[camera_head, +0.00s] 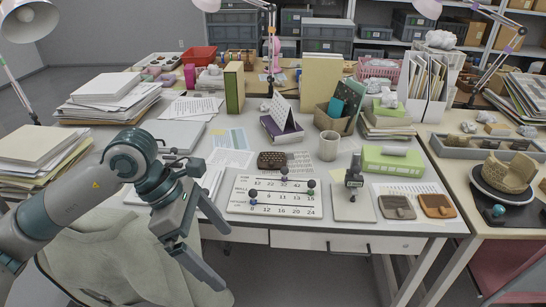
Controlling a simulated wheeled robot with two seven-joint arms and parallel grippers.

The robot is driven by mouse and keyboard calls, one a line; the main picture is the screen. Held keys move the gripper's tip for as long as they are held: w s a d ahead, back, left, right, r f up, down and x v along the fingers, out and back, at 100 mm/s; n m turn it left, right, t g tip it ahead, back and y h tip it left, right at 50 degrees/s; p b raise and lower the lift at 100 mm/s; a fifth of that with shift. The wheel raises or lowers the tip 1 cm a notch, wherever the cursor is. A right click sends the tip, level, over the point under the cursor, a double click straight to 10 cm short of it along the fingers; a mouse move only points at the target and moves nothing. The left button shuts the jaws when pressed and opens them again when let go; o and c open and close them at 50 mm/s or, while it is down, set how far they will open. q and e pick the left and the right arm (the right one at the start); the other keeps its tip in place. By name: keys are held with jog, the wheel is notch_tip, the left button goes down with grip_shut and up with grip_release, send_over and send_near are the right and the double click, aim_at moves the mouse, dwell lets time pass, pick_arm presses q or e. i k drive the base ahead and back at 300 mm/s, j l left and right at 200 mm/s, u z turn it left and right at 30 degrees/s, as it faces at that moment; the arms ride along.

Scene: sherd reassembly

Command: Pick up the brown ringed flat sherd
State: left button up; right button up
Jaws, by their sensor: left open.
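On the right table, a tan, partly assembled pot (508,172) stands on a dark turntable (502,193). My left gripper (225,259) is open and empty, in front of the white desk's (340,229) front edge at left. It is far from the pot and the tray. My right gripper is not in view.
Paper stacks (40,150) crowd the left. A draped chair (105,260) stands below my arm.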

aim_at(267, 160)
jog(key=i, duration=1.75)
